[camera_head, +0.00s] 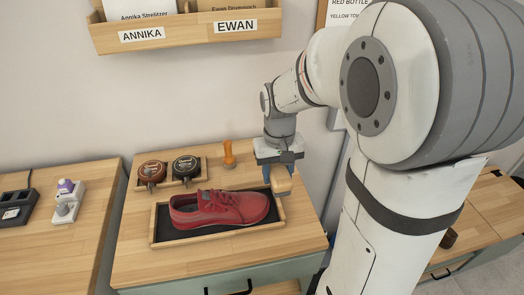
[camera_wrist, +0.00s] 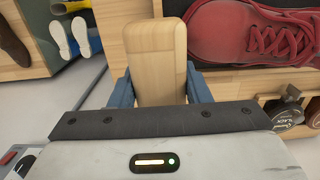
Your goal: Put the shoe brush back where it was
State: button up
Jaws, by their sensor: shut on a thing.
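The shoe brush is a pale wooden block in my gripper; it shows in the wrist view (camera_wrist: 158,62) and in the head view (camera_head: 281,182). My gripper (camera_head: 277,170) is shut on it with blue-grey fingers on either side, also seen in the wrist view (camera_wrist: 158,88). The brush is at the right end of the shoe tray (camera_head: 160,228), beside the toe of a red shoe (camera_head: 222,208). The brush's bristles are hidden. I cannot tell whether it touches the tabletop.
Two polish tins, brown (camera_head: 151,171) and dark (camera_head: 186,167), sit in a small wooden holder behind the tray. An orange-handled item (camera_head: 229,154) stands at the back. Wooden tabletop (camera_head: 130,262) is clear in front. A wall rack labelled ANNIKA and EWAN (camera_head: 180,34) hangs above.

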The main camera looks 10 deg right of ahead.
jog(key=w+f+p, duration=0.1)
jog(key=w, duration=0.4)
jog(key=w+p, duration=0.1)
jog(key=w, duration=0.4)
jog(key=w+f+p, duration=0.1)
jog(key=w, duration=0.5)
jog(key=shift+f+p, duration=0.3)
notch_tip(320, 180, down, 4)
jog(key=shift+s+r+p, duration=0.1)
jog(key=shift+p, duration=0.35)
jog(key=shift+w+f, duration=0.2)
jog(key=shift+f, duration=0.1)
jog(key=shift+f, duration=0.1)
jog(key=shift+f, duration=0.15)
jog(key=o, duration=1.1)
